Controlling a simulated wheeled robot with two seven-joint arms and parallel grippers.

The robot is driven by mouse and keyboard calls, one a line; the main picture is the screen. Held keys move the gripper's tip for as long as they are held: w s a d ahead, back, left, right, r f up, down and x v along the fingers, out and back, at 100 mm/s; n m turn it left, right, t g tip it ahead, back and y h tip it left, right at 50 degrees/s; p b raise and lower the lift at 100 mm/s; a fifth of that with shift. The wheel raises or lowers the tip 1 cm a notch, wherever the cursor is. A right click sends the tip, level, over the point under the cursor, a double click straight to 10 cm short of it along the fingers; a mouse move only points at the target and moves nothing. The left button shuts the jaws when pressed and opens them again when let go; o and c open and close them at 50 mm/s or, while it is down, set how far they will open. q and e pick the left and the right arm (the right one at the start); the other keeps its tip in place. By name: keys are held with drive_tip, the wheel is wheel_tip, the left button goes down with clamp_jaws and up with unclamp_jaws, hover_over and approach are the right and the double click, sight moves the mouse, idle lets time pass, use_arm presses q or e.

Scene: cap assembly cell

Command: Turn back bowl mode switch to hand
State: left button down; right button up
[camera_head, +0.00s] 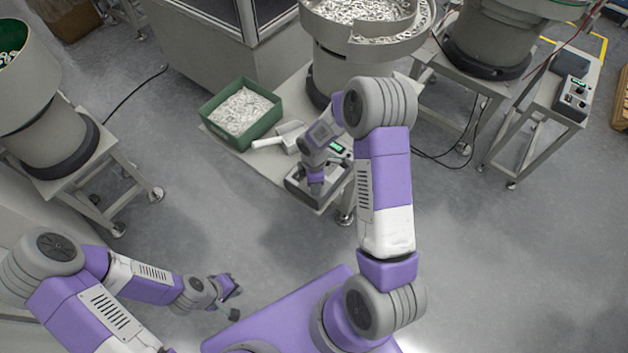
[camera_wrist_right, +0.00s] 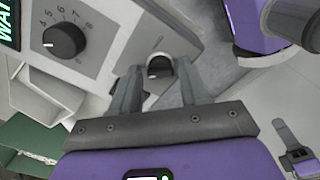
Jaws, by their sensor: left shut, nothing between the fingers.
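The back bowl's control box (camera_head: 303,186) stands at the front corner of the table under the back bowl feeder (camera_head: 350,42). In the right wrist view the mode switch (camera_wrist_right: 159,67), a small dark knob in a light ring, sits between the fingertips of my right gripper (camera_wrist_right: 157,72). The fingers are apart with the knob between them; I cannot tell whether either touches it. In the head view my right gripper (camera_head: 316,184) is over the front of the box and hides part of it. My left gripper (camera_head: 233,310) is shut and empty, low and away from the table.
A numbered dial (camera_wrist_right: 63,42) and green-lettered display are on the same panel. A green bin (camera_head: 240,112) of white parts and a white scoop (camera_head: 278,138) are left of the box. Another control box (camera_head: 572,97) stands at right. Floor in front is clear.

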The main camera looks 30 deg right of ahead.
drive_tip(key=c, duration=0.8)
drive_tip(key=shift+o, duration=0.2)
drive_tip(key=shift+m, duration=0.3)
drive_tip(key=m+b, duration=0.1)
drive_tip(key=m, duration=0.2)
drive_tip(key=shift+f+b, duration=0.1)
drive_tip(key=shift+b, duration=0.2)
drive_tip(key=m+b, duration=0.1)
drive_tip(key=m, duration=0.5)
drive_tip(key=shift+m, duration=0.4)
drive_tip(key=m, duration=0.2)
drive_tip(key=shift+m, duration=0.3)
drive_tip(key=m, duration=0.5)
